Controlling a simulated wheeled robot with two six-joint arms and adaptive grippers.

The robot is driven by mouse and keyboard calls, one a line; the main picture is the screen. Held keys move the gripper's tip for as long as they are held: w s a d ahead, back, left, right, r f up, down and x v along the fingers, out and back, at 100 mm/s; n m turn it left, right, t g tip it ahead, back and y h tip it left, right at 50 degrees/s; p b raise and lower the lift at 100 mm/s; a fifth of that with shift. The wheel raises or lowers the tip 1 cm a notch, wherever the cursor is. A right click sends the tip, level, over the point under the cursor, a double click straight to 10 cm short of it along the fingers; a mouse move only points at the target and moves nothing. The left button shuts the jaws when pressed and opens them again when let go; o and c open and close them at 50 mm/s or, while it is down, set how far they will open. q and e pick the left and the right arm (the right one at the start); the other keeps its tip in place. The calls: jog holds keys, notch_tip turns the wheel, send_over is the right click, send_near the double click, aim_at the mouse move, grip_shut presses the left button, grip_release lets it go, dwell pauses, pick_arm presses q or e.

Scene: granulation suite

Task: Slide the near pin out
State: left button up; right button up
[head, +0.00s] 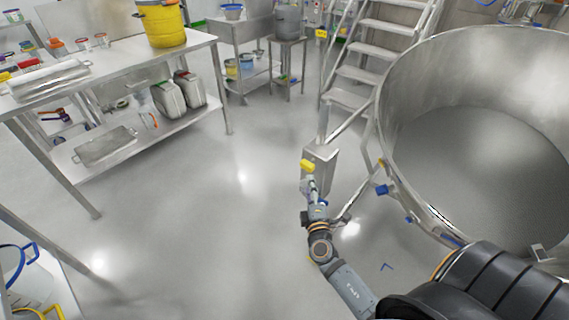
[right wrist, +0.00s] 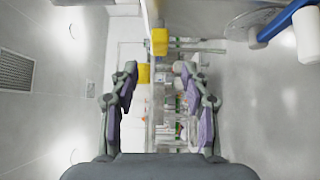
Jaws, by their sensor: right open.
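A yellow pin head or knob (head: 307,166) shows at the left side of an upright metal box (head: 322,156) in the head view. In the right wrist view a yellow block (right wrist: 159,42) sits above and between the fingers. I cannot tell which of these parts is the near pin, and no pin shaft shows clearly. My right gripper (head: 315,183) is just below the yellow knob in the head view. In the right wrist view my right gripper (right wrist: 160,88) is open, with nothing held between its fingers. My left gripper is not in view.
A large round steel vessel (head: 400,110) with blue handles (head: 381,190) stands right of the box. Metal stairs (head: 362,75) rise behind it. A steel table (head: 110,62) with a yellow bucket (head: 166,24) stands at left. The floor between table and box is clear.

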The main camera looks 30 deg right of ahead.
aim_at(308, 169)
jog(key=p+x, duration=0.1)
jog(key=x, duration=0.9)
jog(key=shift+d+p, duration=0.2)
jog(key=shift+p, duration=0.15)
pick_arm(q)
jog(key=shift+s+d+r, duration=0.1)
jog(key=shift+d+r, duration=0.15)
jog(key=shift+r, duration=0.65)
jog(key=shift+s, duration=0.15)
pick_arm(e)
grip_shut()
